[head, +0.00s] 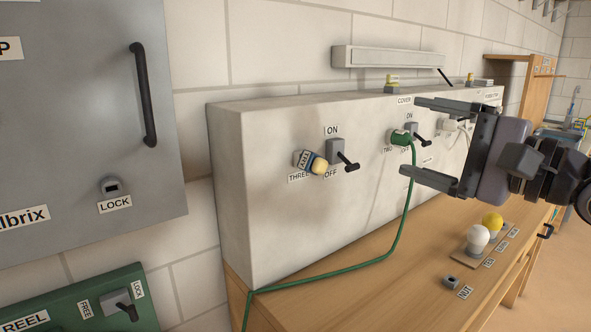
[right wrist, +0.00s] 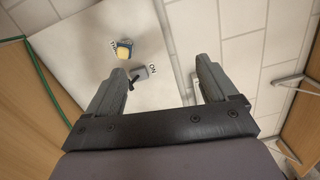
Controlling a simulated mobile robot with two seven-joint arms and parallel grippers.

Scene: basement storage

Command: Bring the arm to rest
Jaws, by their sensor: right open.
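My right gripper (head: 412,138) is open and empty. Its two fingers point left in the head view, in front of the pale panel box (head: 265,215), over the area of the green plug (head: 399,138). In the right wrist view the open fingers (right wrist: 160,68) have nothing between them but panel and wall. I cannot tell whether the fingers touch the panel. My left gripper is not in view.
A green cable (head: 402,225) hangs from the green plug onto the wooden bench (head: 350,285). A switch lever (head: 345,160) juts out beside plug THREE. White (head: 478,236) and yellow (head: 492,221) bulbs stand on the bench below my gripper. A grey cabinet (head: 75,110) is at left.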

